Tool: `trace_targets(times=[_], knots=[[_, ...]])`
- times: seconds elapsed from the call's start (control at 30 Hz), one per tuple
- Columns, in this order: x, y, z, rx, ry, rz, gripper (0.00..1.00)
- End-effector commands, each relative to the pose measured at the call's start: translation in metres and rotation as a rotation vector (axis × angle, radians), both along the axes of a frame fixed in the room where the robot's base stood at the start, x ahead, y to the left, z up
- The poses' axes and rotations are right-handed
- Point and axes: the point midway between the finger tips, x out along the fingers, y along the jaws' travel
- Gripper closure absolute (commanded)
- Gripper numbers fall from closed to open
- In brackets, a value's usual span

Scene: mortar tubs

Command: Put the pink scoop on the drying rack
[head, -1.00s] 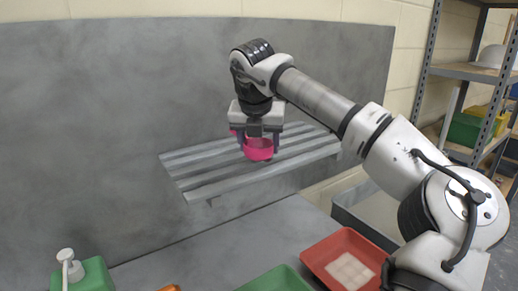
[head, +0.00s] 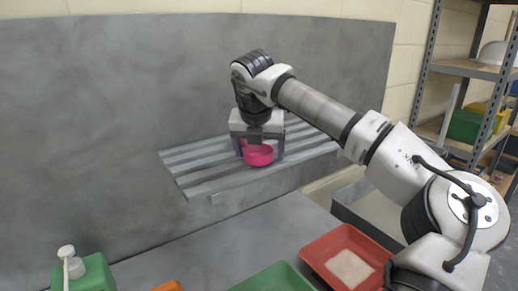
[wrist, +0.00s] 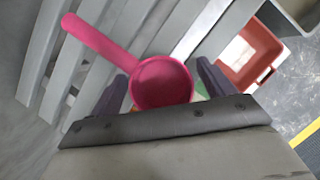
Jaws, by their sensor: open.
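The pink scoop (head: 258,155) is at the slatted grey drying rack (head: 206,181), which is fixed to the grey wall panel. In the wrist view the scoop (wrist: 161,84) has its round cup between my fingers, and its handle points to the upper left over the slats. My gripper (head: 258,152) points down at the rack, with its fingers on either side of the cup. In the wrist view my gripper (wrist: 163,82) is open, with a gap showing beside the cup. The scoop appears to rest on the slats; the contact under it is hidden.
A grey bin (head: 372,214) is at right. Shelves (head: 468,72) stand further right.

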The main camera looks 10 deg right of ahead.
Motion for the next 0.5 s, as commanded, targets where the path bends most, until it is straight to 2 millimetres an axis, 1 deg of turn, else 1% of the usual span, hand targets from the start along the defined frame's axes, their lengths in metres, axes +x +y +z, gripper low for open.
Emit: trace_targets(times=[0.17,0.27,0.5], knots=[[-0.002,0.001,0.009,-0.001,-0.002,-0.001,0.19],[-0.009,0.003,0.025,-0.002,-0.004,-0.001,0.19],[-0.028,0.010,0.075,-0.002,-0.003,-0.003,0.19]])
